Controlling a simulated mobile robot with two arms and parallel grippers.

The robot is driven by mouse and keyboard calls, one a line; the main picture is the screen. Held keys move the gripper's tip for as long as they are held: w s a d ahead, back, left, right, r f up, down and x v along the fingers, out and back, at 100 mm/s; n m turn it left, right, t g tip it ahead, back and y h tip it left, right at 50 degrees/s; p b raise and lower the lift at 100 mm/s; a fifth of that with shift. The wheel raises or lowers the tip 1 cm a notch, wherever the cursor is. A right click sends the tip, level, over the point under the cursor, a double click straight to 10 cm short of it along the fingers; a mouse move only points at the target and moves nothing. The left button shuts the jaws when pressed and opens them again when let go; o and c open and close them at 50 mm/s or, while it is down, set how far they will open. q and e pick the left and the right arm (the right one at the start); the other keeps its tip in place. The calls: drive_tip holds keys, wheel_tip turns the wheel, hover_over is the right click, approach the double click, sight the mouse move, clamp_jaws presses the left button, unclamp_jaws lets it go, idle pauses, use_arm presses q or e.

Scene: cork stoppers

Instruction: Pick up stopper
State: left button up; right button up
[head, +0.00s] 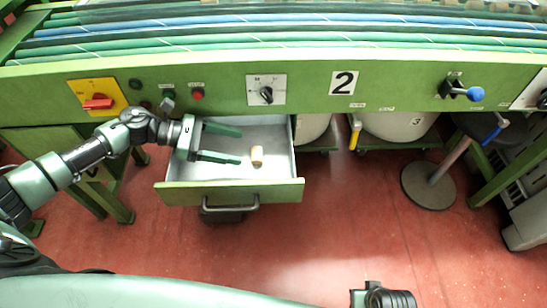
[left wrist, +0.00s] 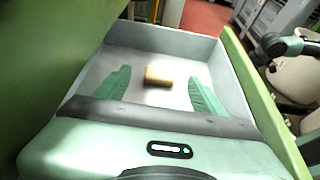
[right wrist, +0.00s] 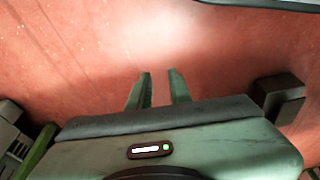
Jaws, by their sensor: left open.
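A small tan cork stopper (head: 257,156) stands or lies in the open drawer (head: 230,193), towards its right side. My left gripper (head: 240,146) reaches over the drawer from the left, open and empty. Its fingertips point at the stopper and end just left of it. In the left wrist view the stopper (left wrist: 158,76) appears between and beyond the two open fingers (left wrist: 159,80), apart from both. My right gripper (right wrist: 161,80) is over the red floor, its fingers a little apart with nothing between them.
The drawer's walls surround the stopper, and the green bench panel (head: 220,90) with knobs and a red switch overhangs behind. White bins (head: 400,124) and a round-based stand (head: 428,185) are to the right. Red floor (head: 330,240) is clear in front.

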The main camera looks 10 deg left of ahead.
sight(258, 152)
use_arm(q)
drive_tip(key=shift+w+d+f, duration=0.15)
drive_tip(key=shift+w+f, duration=0.15)
drive_tip(key=shift+f, duration=0.05)
drive_tip(key=shift+w+d+f, duration=0.1)
drive_tip(key=shift+d, duration=0.25)
drive_tip(key=x, duration=0.6)
drive_tip(key=shift+s+d+f, duration=0.1)
drive_tip(key=shift+s+d, duration=0.2)
drive_tip(key=shift+d, duration=0.05)
drive_tip(key=c, duration=1.4)
use_arm(e)
drive_tip(key=shift+s+d+f, duration=0.2)
drive_tip(key=shift+f, duration=0.45)
